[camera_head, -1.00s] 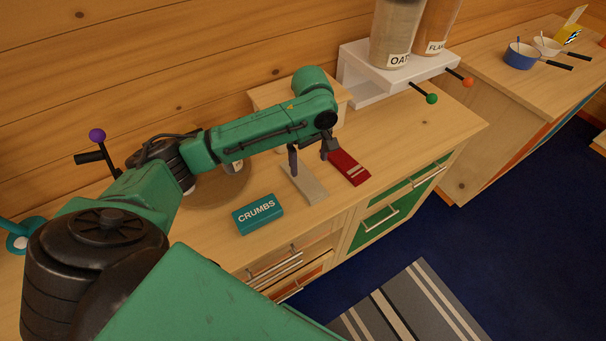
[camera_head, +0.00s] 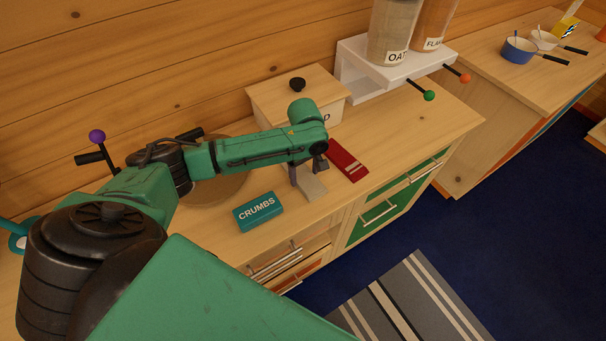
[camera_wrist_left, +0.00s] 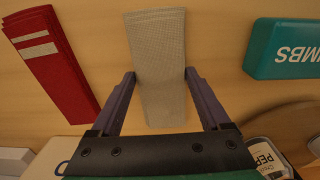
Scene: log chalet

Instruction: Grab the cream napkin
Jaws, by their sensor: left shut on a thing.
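The cream napkin (camera_head: 314,188) lies folded on the wooden counter, between the red napkin and the teal CRUMBS box. My left gripper (camera_head: 308,177) is down at it and partly covers its far end. In the left wrist view the napkin (camera_wrist_left: 158,45) runs lengthwise between the two fingers of my left gripper (camera_wrist_left: 160,75). The fingers press on its two long sides, so the gripper is shut on it. My right gripper does not show.
The red napkin (camera_head: 347,160) lies to the right. The teal CRUMBS box (camera_head: 258,212) is to the left. A lidded wooden box (camera_head: 290,100) stands behind, by a white shelf (camera_head: 350,75) with jars.

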